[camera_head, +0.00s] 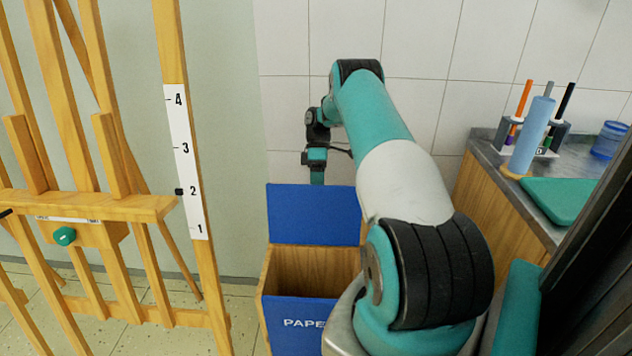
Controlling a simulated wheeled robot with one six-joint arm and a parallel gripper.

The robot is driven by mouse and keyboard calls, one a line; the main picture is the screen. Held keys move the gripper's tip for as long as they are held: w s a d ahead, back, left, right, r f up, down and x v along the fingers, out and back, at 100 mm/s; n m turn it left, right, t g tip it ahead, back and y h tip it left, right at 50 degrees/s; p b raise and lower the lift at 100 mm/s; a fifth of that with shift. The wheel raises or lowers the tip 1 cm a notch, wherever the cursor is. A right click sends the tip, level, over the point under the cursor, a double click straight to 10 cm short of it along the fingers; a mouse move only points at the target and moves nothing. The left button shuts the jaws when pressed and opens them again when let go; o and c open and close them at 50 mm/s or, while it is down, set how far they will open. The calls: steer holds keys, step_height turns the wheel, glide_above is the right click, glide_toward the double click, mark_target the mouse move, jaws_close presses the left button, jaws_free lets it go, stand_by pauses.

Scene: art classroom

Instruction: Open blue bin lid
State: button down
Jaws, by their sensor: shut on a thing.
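The blue bin lid (312,215) stands up at the back of the bin, so the bin's inside shows. The bin (290,322) has wooden walls and a blue front with white letters reading "PAPE", the rest hidden behind my arm. My gripper (317,180) points down at the lid's upper edge, near its middle, and is shut on that edge. The fingertips are small in view, and my arm covers the right side of the bin and lid.
A wooden easel (110,207) with a numbered white strip stands close on the left. A grey counter (530,200) on the right holds a marker holder, a blue roll, a green board (560,198) and a blue tub. A tiled wall (285,120) is behind the bin.

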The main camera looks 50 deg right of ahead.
steer(key=x, duration=0.3)
steer(key=shift+w+d+f, duration=0.15)
steer(key=shift+f, duration=0.15)
steer(key=c, duration=1.2)
jaws_free()
steer(key=shift+d, duration=0.1)
steer(key=shift+o, duration=0.2)
step_height(320, 180, up, 23)
steer(key=d+p, duration=0.1)
steer(key=p, duration=1.4)
steer(key=shift+w+f, duration=0.2)
steer(key=shift+w, duration=0.2)
